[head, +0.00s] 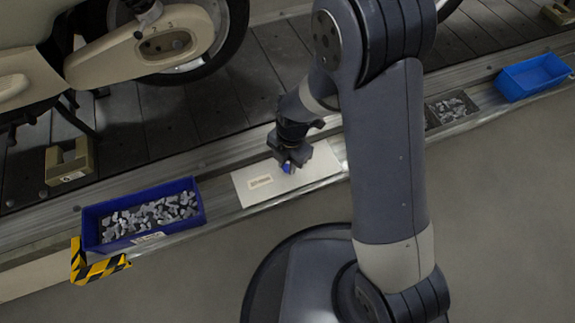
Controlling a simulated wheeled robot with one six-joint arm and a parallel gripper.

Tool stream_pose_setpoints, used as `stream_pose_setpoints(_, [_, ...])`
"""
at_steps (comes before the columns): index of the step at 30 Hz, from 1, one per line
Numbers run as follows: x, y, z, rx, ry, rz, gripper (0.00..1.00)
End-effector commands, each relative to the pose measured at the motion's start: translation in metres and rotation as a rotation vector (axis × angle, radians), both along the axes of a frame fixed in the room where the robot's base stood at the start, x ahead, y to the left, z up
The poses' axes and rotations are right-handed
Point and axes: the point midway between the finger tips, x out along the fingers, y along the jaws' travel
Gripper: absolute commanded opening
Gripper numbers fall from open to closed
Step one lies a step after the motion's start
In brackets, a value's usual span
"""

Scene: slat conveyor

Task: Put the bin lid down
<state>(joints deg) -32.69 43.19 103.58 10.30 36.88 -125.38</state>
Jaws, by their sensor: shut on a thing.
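The bin lid (318,168) is a flat white panel with a small printed label, in the middle of the head view. It lies level over the rail between the blue bin and the grey bin. My gripper (291,167) points down at the lid's middle and is shut on a small blue part there, which looks like the lid's knob. The fingers partly hide this part. I cannot tell whether the lid touches what is beneath it or hangs just above.
A dark blue bin (91,231) of grey metal pieces stands left, by a yellow-black striped corner (97,268). A grey bin (430,117) of pieces and a blue bin (538,76) stand right. Behind, a cream scooter (135,52) stands on the slat conveyor (265,75).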

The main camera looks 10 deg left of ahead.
Motion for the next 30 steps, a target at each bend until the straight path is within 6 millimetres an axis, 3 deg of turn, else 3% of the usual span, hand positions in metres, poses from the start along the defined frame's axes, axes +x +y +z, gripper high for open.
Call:
stream_pose_setpoints(12, [0.0004, 0.0002, -0.0104, 0.0, -0.001, 0.0, 0.0])
stream_pose_setpoints(13, [0.0003, 0.0002, -0.0086, 0.0, -0.001, 0.0, 0.25])
stream_pose_setpoints(18, [0.0002, 0.0002, -0.0082, 0.001, -0.001, 0.0, 0.39])
stream_pose_setpoints(21, [0.0002, 0.0002, -0.0082, 0.001, -0.001, 0.0, 0.44])
stream_pose_setpoints(30, [0.0003, 0.0002, -0.0035, 0.0, -0.001, 0.0, 0.44])
